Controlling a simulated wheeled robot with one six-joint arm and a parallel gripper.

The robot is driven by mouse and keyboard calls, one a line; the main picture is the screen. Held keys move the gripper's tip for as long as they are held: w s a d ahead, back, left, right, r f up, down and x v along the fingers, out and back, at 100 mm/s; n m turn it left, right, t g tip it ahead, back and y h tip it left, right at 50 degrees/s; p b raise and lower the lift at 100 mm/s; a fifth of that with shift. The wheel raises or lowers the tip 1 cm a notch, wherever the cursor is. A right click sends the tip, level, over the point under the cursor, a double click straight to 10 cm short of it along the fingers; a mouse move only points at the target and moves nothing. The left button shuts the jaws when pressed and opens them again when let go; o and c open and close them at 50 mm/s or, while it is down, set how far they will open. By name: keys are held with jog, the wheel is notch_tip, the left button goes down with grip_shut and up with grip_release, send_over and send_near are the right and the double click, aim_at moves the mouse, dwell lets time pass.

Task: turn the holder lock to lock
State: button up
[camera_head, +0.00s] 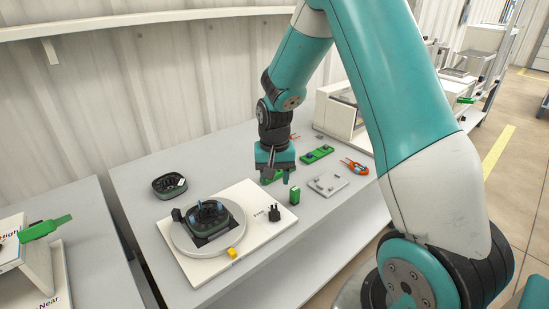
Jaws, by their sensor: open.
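A white board (262,230) lies on the grey table and carries a round grey disc (181,239). A black holder (208,218) sits on the disc with a dark, ring-like part in it. A small yellow block (232,253) is at the disc's front edge. A small black upright piece (274,213) stands on the board right of the disc. I cannot tell which of these is the holder lock. My gripper (277,180) points down above the table, behind and right of the board. It is open and apart from the holder.
A loose black housing (169,186) lies at the back left. A small green block (294,195), a grey plate (327,184), a green strip (316,154) and orange-handled pliers (356,167) lie at the right. A white box (336,117) stands at the back right.

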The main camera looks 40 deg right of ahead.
notch_tip(320, 180, up, 6)
dwell(0.5)
jog(key=s+a+r+n+y+p, duration=0.1)
jog(key=s+a+r+n, duration=0.3)
jog(key=a, duration=0.3)
jog(key=s+a+r+n+y+p, duration=0.1)
jog(key=s+a+r+n+p, duration=0.1)
jog(key=s+a+r, duration=0.3)
jog(key=s+a+r+n+y, duration=0.1)
jog(key=s+a+r+n, duration=0.2)
jog(key=s, duration=0.4)
jog(key=s+a+r+n+y+p, duration=0.1)
jog(key=s+a+r+n, duration=0.2)
jog(key=s+a+n, duration=0.2)
jog(key=shift+s+a+r, duration=0.2)
jog(key=shift+s+a, duration=0.65)
jog(key=shift+a, duration=0.3)
